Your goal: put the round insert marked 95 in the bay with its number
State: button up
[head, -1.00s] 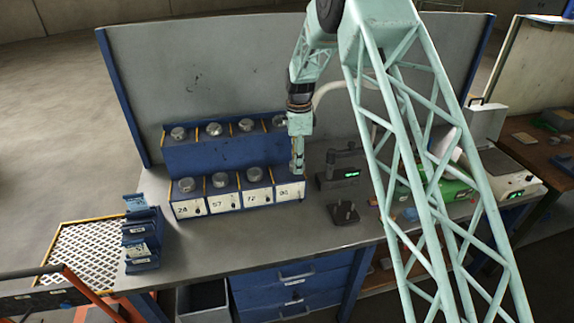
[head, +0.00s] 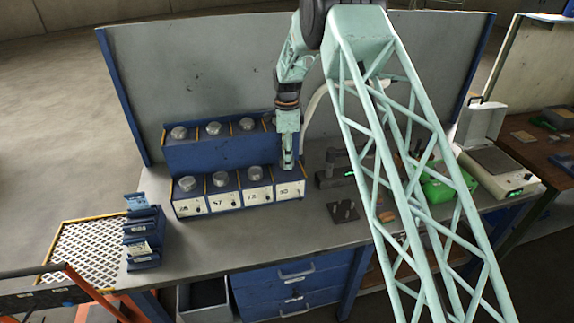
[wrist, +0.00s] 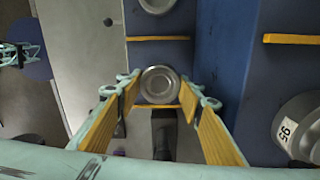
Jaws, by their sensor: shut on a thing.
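The blue two-tier rack (head: 213,157) holds round metal inserts on both tiers. Its lower bays carry white number plates; the rightmost plate (head: 289,190) seems to start with 9, its second digit unclear. My gripper (head: 287,167) points down over that rightmost lower bay. In the wrist view my yellow-padded fingers (wrist: 160,90) are shut on a round metal insert (wrist: 160,84) at the rack's lower level; no number on it is visible. Another insert, marked 95 (wrist: 299,130), stands outside my fingers on the higher tier at the right edge, partly cut off.
A lower-tier insert (wrist: 157,4) is close beside the held one, past a yellow divider (wrist: 158,38). The upper tier's blue front wall rises close to my fingers. A dark gauge stand (head: 335,176) is right of the rack. Bench in front is clear.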

jog(key=shift+f+p, duration=0.35)
jog(key=shift+f, duration=1.2)
jog(key=shift+f, duration=0.15)
jog(key=o, duration=0.9)
jog(key=shift+r, duration=0.2)
jog(key=shift+r+b, duration=0.75)
jog(key=shift+r, duration=5.2)
jog(key=shift+r, duration=0.15)
